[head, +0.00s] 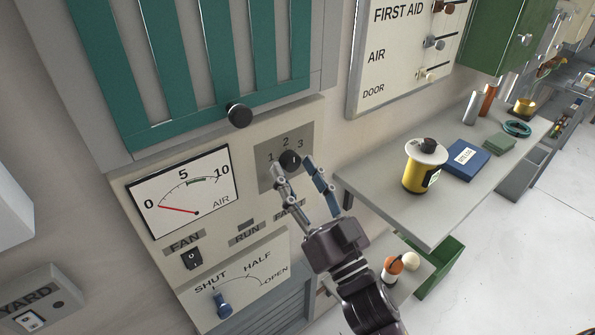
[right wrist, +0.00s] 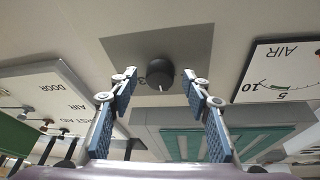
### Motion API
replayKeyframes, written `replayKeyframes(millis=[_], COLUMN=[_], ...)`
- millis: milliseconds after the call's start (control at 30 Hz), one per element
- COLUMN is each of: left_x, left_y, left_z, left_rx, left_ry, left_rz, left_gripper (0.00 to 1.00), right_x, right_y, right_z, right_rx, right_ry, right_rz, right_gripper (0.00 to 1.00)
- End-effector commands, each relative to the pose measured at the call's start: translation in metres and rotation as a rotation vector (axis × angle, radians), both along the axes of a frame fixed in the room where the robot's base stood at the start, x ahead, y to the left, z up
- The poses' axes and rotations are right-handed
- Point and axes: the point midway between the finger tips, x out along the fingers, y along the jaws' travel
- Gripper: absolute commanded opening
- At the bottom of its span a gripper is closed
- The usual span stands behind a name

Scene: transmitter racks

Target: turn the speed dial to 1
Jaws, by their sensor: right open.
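The speed dial (head: 290,160) is a small round black knob on a grey plate marked 1, 2 and 3 above it. It also shows in the right wrist view (right wrist: 159,72), where the scene is upside down. A white mark on the knob there points toward the teal louvres, which seems to be the 2 side. My right gripper (head: 293,166) is open, with its fingertips close to the dial. In the right wrist view its two fingers (right wrist: 159,76) stand on either side of the knob, with gaps showing. My left gripper is not in view.
An air gauge (head: 186,190), a fan switch (head: 192,258) and a blue shut/open lever (head: 222,304) are left of and below the dial. A black knob (head: 239,115) is above. A grey shelf (head: 400,212) with a yellow spool (head: 421,172) juts out at right.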

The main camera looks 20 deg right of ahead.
Motion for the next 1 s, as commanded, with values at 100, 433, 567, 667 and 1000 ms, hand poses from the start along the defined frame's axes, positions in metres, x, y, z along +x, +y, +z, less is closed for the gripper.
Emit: replayKeyframes(millis=[100,433,567,667,1000], left_x=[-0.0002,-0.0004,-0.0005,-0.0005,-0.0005], left_y=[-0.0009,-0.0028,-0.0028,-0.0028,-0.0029], left_z=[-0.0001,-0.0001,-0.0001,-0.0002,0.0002], left_rx=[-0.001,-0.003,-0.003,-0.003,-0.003], left_ry=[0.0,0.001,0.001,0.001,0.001], left_rz=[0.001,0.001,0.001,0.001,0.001], left_gripper=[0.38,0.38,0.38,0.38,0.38], right_x=[-0.0001,-0.0003,-0.0003,-0.0002,0.0008], right_y=[-0.0001,-0.0002,-0.0003,-0.0005,-0.0027], right_z=[-0.0002,-0.0002,-0.0002,-0.0001,-0.0007], right_rx=[0.0,0.0,-0.005,-0.021,-0.202], right_ry=[0.0,0.0,-0.002,-0.008,-0.073], right_rz=[0.0,0.0,0.0,0.0,0.0], right_gripper=[0.38,0.03,0.03,0.03,0.03])
